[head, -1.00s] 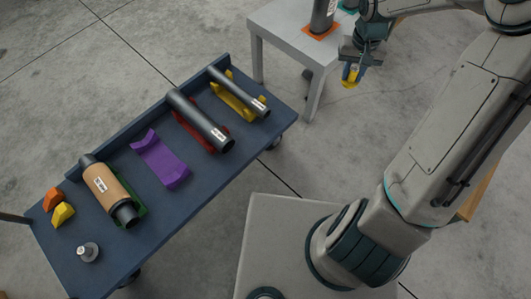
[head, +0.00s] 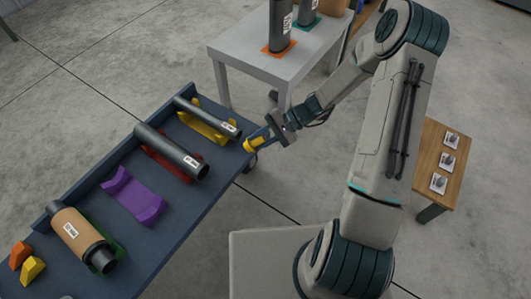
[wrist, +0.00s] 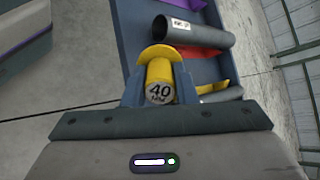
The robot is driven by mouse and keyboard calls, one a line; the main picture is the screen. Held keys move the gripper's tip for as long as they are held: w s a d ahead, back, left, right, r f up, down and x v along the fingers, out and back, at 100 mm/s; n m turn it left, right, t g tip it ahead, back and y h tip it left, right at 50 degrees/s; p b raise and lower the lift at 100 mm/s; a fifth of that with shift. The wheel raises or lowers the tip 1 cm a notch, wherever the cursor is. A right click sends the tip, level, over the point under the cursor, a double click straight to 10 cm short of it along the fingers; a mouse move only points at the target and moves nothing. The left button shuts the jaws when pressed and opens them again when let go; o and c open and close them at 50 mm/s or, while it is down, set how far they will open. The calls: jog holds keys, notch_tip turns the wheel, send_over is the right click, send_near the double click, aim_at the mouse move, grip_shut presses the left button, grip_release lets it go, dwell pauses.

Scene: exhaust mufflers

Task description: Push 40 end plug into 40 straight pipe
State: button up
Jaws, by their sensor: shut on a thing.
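The yellow end plug (head: 252,145) has a wide flange and a stem marked 40, which faces me in the wrist view (wrist: 160,82). My gripper (head: 270,139) is shut on the plug's stem. It holds the plug just off the right edge of the blue table, close to the open end of the thinnest grey pipe. This 40 straight pipe (head: 205,116) lies in a yellow cradle (head: 196,129). A small gap shows between plug and pipe. In the wrist view the thin pipe (wrist: 226,94) is mostly hidden behind my gripper.
On the blue table (head: 115,265), a thicker grey pipe (head: 168,149) lies in a red cradle (head: 160,164), beside an empty purple cradle (head: 133,196) and a tan muffler (head: 77,238). A grey table (head: 235,50) with upright cylinders stands behind. A wooden table (head: 440,190) is at right.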

jog(key=w+d+f+m+t+y+b, duration=0.1)
jog(key=w+f+m+t, duration=0.1)
jog(key=f+m+t, duration=0.2)
jog(key=w+d+f+m+t+y+b, duration=0.1)
jog(key=w+f+m+t, duration=0.1)
jog(key=f+m+t, duration=0.3)
notch_tip(320, 180, down, 6)
jog(key=t, duration=0.4)
jog(key=shift+w+r+m+y, duration=0.25)
jog(key=shift+w+m+y, duration=0.05)
jog(key=shift+w+y, duration=0.1)
jog(key=shift+r, duration=0.1)
jog(key=shift+x, duration=2.85)
jog(key=shift+p, duration=0.9)
jog(key=shift+x, duration=1.4)
